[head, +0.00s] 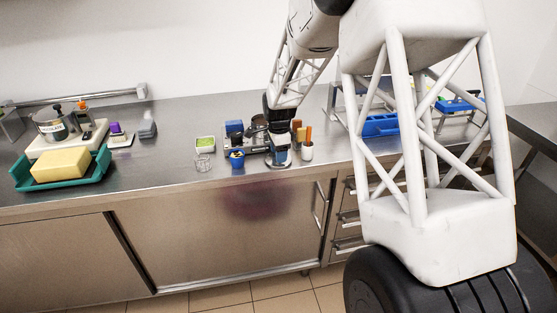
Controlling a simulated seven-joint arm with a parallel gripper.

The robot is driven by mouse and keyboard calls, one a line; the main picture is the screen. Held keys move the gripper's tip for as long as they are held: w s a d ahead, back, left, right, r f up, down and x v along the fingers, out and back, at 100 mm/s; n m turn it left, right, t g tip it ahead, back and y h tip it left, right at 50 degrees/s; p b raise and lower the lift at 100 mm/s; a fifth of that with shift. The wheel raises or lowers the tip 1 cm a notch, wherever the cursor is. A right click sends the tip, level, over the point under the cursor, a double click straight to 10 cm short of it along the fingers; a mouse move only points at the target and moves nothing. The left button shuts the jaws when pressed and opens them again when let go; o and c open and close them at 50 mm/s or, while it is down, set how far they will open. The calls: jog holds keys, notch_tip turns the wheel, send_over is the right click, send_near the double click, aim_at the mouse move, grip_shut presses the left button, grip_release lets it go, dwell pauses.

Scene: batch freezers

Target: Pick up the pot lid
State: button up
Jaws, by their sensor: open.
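A small steel pot (51,124) with a dark label stands on a pale board at the far left of the counter. A dark knob (57,107) shows at its top, seemingly on a lid; the lid's edge is too small to make out clearly. My gripper (278,160) is far to the right of the pot, low over the middle of the counter among small items. It is open; its fingertips are small here, and I cannot tell whether they touch anything.
A teal tray (19,184) with a yellow block (61,164) is in front of the pot. A green-filled container (205,144), wire whisk (203,162), blue cup (237,160) and white holder (307,151) surround my gripper. Bare counter (172,160) lies between the two groups.

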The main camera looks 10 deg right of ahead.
grip_shut()
dwell(0.3)
jog(key=shift+r, duration=0.1)
jog(key=shift+r, duration=0.7)
notch_tip(320, 180, up, 2)
jog(key=shift+r, duration=0.1)
jog(key=s+r, duration=0.1)
jog(key=s, duration=1.5)
jog(key=shift+r, duration=0.15)
jog(key=w+a+r, duration=0.1)
jog(key=w+r, duration=0.2)
jog(key=w, duration=0.7)
jog(key=w+a+r, duration=0.1)
jog(key=w+r, duration=0.3)
jog(key=w, duration=0.6)
jog(key=w+a+r, duration=0.1)
jog(key=w+r, duration=0.3)
jog(key=w, duration=0.6)
